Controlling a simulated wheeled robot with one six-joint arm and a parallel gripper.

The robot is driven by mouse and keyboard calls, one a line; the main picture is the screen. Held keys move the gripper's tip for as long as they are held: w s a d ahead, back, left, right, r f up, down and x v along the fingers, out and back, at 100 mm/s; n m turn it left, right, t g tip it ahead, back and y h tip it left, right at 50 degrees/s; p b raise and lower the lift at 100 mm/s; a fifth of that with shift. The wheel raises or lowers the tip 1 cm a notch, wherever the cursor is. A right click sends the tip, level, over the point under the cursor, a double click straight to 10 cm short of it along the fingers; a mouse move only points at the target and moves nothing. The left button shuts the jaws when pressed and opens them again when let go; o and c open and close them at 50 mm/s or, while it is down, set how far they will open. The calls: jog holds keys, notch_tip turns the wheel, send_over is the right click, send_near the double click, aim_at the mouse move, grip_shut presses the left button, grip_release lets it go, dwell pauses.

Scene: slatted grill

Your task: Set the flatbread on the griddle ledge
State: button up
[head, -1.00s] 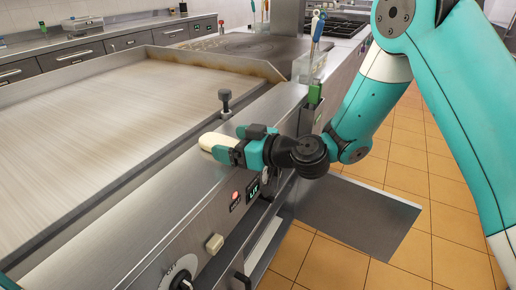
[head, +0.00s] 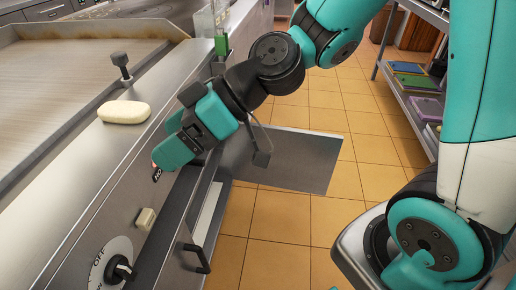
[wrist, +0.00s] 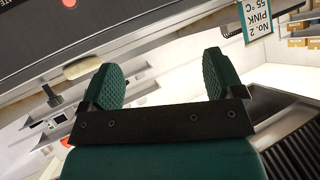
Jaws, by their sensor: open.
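The flatbread (head: 124,112), a pale cream oval, lies flat on the metal griddle ledge (head: 75,150), near a dark-topped post. It also shows in the wrist view as a tan oval (wrist: 83,67), left of the fingers. My gripper (head: 184,136) is to the right of the flatbread, out over the front panel, apart from it. In the wrist view my gripper (wrist: 161,82) has its two teal ridged fingers spread wide with nothing between them.
The dark-topped post (head: 122,66) stands up from the ledge behind the flatbread. A knob (head: 119,268) and handle (head: 197,257) stick out of the front panel. A flat grey panel (head: 290,158) juts out below my arm. Tiled floor (head: 285,230) is open to the right.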

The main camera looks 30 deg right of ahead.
jog(key=s+d+r+m+g+h, duration=0.1)
jog(key=s+d+m+h, duration=0.4)
jog(key=s, duration=0.5)
jog(key=d+g+h, duration=0.1)
jog(key=d+h, duration=0.1)
jog(key=d, duration=0.1)
jog(key=shift+s+d+m+h, duration=0.3)
jog(key=shift+d, duration=0.05)
jog(key=shift+r, duration=0.1)
